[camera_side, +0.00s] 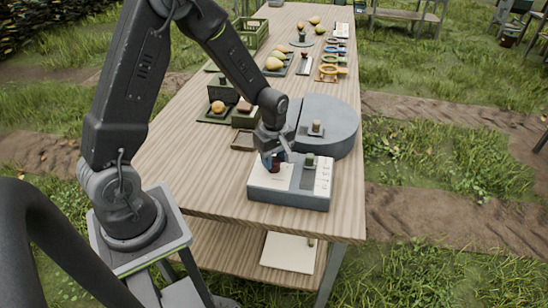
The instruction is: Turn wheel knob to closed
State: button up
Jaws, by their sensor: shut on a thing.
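A grey box with a pale top panel (263,187) stands near the front end of the wooden table. A small dark red knob (276,167) sits on the left part of its top. My gripper (274,160) points down at this knob and is shut on it; the fingers partly hide it. A second, olive-green knob (309,160) stands on a dark strip on the right of the box. I cannot tell which marking either knob points to.
A round grey drum (330,124) with a small knob on top stands just behind the box. The wooden table (215,185) is bare left of the box.

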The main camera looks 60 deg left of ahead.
aim_at(274, 160)
dwell(0.3)
jog(key=o, duration=0.9)
notch_tip(274, 160, up, 14)
jog(key=shift+f, duration=0.1)
